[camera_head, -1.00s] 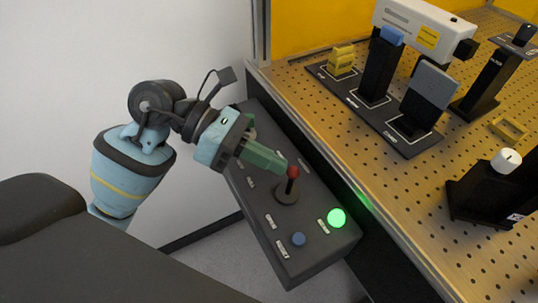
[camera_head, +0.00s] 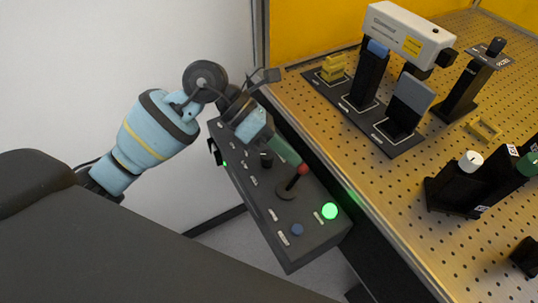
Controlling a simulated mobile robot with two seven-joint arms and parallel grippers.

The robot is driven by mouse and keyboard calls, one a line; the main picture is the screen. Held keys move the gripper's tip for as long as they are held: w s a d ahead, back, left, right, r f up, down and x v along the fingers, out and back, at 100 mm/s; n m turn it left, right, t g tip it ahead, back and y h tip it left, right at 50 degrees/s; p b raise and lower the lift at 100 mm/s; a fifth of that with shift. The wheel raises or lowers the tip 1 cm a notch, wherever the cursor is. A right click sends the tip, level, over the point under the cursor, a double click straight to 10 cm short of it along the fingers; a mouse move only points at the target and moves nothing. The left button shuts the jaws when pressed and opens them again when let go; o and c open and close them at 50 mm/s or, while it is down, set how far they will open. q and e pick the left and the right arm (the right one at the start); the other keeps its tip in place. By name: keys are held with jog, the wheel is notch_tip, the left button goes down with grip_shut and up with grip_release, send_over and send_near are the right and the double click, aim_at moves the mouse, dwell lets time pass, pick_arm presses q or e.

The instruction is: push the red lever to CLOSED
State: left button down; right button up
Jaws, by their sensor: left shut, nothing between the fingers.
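The red lever (camera_head: 302,170) has a red knob on a dark stalk and stands on the dark control box (camera_head: 283,250), which hangs along the table's near edge. The stalk leans toward the upper right, toward the table. My left gripper (camera_head: 296,163) is shut and empty, with its green fingers' tips at the red knob, on its upper-left side; I cannot tell whether they touch it. The labels around the lever are too small to read. My right gripper is not in view.
A green lit lamp (camera_head: 330,211) and a blue button (camera_head: 297,230) sit on the box near the lever. The perforated table (camera_head: 400,230) carries a white instrument (camera_head: 408,35), black mounts and a white-knobbed stage (camera_head: 462,176).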

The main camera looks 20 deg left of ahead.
pick_arm(q)
jog(key=shift+w+d+f, duration=0.1)
jog(key=shift+f, duration=0.1)
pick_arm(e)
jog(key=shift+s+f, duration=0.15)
pick_arm(q)
jog(key=shift+s+a+f, duration=0.2)
jog(key=shift+s+a, duration=0.3)
jog(key=shift+s, duration=0.1)
